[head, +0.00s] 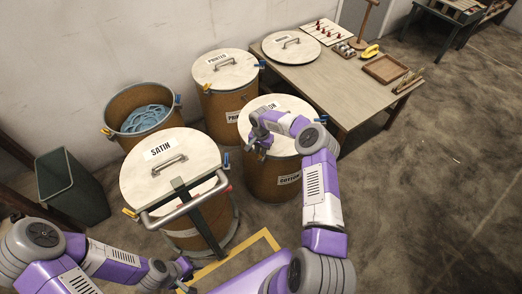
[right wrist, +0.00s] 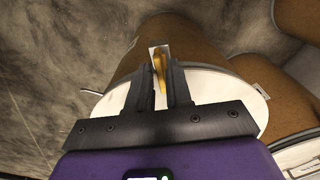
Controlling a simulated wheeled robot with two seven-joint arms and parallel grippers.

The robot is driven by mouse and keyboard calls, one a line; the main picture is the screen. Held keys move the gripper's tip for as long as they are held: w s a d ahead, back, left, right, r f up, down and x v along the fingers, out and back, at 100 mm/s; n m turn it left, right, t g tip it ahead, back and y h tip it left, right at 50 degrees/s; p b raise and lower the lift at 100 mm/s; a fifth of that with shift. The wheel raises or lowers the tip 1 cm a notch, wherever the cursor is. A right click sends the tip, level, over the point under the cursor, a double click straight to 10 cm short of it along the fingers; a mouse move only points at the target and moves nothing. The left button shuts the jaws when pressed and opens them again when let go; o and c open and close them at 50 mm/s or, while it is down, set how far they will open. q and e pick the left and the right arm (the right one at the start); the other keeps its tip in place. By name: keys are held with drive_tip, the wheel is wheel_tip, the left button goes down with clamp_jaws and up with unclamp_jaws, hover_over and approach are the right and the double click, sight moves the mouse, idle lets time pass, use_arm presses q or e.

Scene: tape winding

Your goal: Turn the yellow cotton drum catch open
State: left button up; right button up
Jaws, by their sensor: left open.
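The cotton drum is brown with a pale lid (head: 290,104) and stands by the table's near corner in the head view. Its lettering is partly hidden by my right arm. My right gripper (head: 262,141) is at the drum's near left rim. In the right wrist view the yellow catch (right wrist: 159,62) sits upright on a pale plate at the drum's rim, between the two fingertips of that gripper (right wrist: 160,78). I cannot tell whether the fingers press on it. My left gripper (head: 184,276) is open and low at the bottom, away from the cotton drum.
The satin drum (head: 145,185) stands at the left, with a metal push bar (head: 188,205) in front. The printed drum (head: 224,70) and an open drum with blue tape (head: 147,118) stand behind. The table (head: 345,92) holds tools. The right floor is clear.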

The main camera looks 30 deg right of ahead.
clamp_jaws()
drive_tip(key=n+b, duration=0.1)
drive_tip(key=n, duration=0.2)
drive_tip(key=shift+b, duration=0.3)
drive_tip(key=n+b, duration=0.1)
drive_tip(key=n, duration=0.3)
drive_tip(key=shift+n, duration=0.3)
drive_tip(key=n+b, duration=0.1)
drive_tip(key=n, duration=0.9)
drive_tip(key=shift+b, duration=0.3)
drive_tip(key=shift+n, duration=0.3)
drive_tip(key=shift+o, duration=1.7)
unclamp_jaws()
